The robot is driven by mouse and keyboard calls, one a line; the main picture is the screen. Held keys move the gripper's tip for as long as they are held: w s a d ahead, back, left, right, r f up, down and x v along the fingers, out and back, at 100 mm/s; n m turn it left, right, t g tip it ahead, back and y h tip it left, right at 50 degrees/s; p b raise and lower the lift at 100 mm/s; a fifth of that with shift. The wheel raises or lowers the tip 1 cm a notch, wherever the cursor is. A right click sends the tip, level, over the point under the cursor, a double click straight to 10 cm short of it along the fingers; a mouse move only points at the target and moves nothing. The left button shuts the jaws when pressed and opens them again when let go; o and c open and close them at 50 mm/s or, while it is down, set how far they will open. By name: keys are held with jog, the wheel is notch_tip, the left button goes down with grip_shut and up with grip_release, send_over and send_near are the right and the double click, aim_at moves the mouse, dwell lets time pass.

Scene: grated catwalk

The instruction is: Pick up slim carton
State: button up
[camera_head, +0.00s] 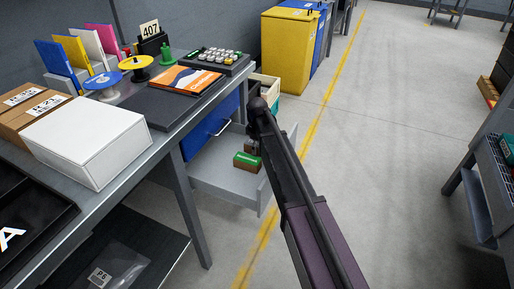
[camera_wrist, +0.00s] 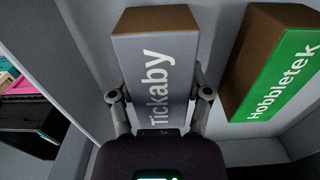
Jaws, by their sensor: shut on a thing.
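The slim carton (camera_wrist: 150,65), grey on its printed face with brown ends and "Tickaby" lettering, stands out in the wrist view. My gripper (camera_wrist: 160,92) has one finger on each side of it and is shut on it. The carton is in or just over the open grey drawer; I cannot tell whether it touches the drawer floor. In the head view my arm crosses the drawer and largely hides the gripper and the carton.
A brown and green "Hobbletek" box (camera_wrist: 282,70) is close to the right of the carton, inside the open drawer (camera_head: 215,172). The workbench (camera_head: 165,140) above holds a white box (camera_head: 88,140), binders and a keypad. Yellow and blue bins (camera_head: 290,50) stand behind.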

jog(key=shift+r+p, duration=4.7)
jog(key=shift+r, duration=0.15)
